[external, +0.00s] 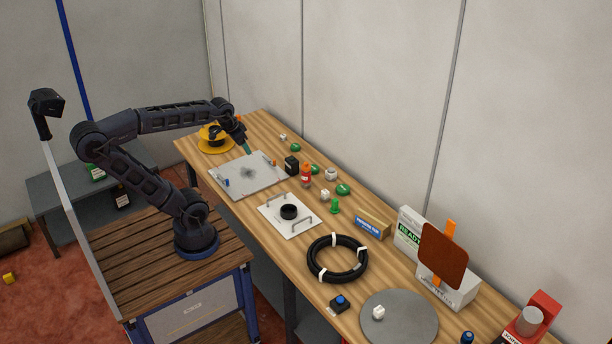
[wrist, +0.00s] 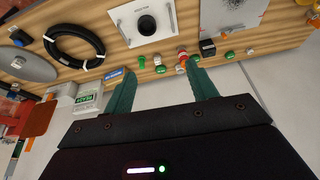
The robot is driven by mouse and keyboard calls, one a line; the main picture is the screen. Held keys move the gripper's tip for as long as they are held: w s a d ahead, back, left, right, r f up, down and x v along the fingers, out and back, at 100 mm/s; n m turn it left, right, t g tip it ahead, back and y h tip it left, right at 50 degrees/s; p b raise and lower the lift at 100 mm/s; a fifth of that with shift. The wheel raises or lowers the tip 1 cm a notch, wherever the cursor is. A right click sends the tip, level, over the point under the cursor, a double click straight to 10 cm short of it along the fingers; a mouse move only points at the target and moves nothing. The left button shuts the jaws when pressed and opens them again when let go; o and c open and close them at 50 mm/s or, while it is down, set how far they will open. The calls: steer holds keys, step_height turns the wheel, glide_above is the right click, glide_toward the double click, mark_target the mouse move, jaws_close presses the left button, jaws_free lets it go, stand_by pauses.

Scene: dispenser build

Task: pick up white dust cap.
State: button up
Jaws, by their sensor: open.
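Several small white pieces are on the wooden bench, and I cannot tell for sure which is the white dust cap. A round white piece (external: 330,174) lies among green parts, and a small white block-like piece (external: 325,195) sits just in front of it. Another white piece (external: 283,137) is near the far end, and one more (external: 378,312) rests on the grey disc (external: 400,325). My gripper (external: 246,149) is over the far end by the grey plate. In the wrist view its teal fingers (wrist: 160,68) are spread apart with nothing held between them.
Near my gripper are a yellow spool (external: 215,140), the grey plate (external: 235,178), a black block (external: 291,166) and an orange-red bottle (external: 306,175). A white handled plate (external: 275,222), a black cable coil (external: 338,279) and a white box (external: 407,232) stand nearer. The wall runs along the bench.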

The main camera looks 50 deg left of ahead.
steer(key=w+a+r+m+g, duration=0.1)
steer(key=w+a, duration=0.3)
steer(key=w, duration=0.6)
steer(key=w+a+r+m, duration=0.1)
steer(key=w+a+r, duration=0.15)
steer(key=w, duration=0.65)
steer(key=m+h, duration=0.3)
steer(key=m, duration=0.1)
glide_above(283, 135)
steer(key=s+a, duration=0.2)
steer(key=s, duration=0.2)
step_height(283, 135, down, 34)
steer(key=x, duration=1)
steer(key=shift+w+a+f, duration=0.15)
steer(key=shift+w+a, duration=0.1)
steer(key=shift+a, duration=0.1)
steer(key=c, duration=1)
